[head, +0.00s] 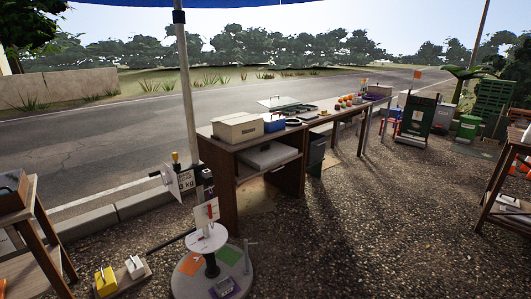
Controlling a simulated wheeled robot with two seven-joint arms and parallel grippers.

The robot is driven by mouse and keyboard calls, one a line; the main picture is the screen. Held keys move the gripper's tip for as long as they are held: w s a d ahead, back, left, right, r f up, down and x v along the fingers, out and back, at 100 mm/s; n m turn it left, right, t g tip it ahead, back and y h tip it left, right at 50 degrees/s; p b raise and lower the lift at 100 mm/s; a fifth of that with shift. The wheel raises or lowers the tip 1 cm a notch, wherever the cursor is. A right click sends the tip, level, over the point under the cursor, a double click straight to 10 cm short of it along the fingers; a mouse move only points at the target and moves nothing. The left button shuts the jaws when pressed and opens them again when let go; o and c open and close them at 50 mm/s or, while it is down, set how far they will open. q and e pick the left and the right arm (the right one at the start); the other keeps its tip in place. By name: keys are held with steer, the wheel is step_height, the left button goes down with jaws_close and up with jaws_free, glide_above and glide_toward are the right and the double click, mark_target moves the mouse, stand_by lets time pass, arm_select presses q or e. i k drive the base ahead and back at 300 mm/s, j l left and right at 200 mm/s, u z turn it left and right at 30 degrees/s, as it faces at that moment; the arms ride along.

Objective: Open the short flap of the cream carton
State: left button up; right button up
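The cream carton (238,128) sits on the near left end of a long brown wooden table (222,147). It is small and some way off in the head view. Its top looks closed and roughly flat. A dark mark shows on its front side. I cannot make out the separate flaps at this size. Neither of my grippers is in the head view, and nothing touches the carton that I can see.
A blue box (273,122) stands right beside the carton. A pole (187,90) rises left of the table. A round grey stand (213,268) is on the gravel in front, with a small table (28,215) at left. Gravel (350,230) right of centre is open.

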mark_target(221, 118)
steer(key=i+z, duration=0.2)
steer(key=i, duration=0.5)
steer(key=i+z, duration=0.25)
steer(key=i, duration=0.45)
steer(key=i+j+z, duration=0.2)
steer(key=i, duration=0.5)
steer(key=i+u, duration=0.25)
steer(key=i, duration=0.2)
steer(key=i+u, duration=0.3)
steer(key=i, duration=0.2)
steer(key=i+l+u, duration=0.25)
steer(key=i, duration=0.15)
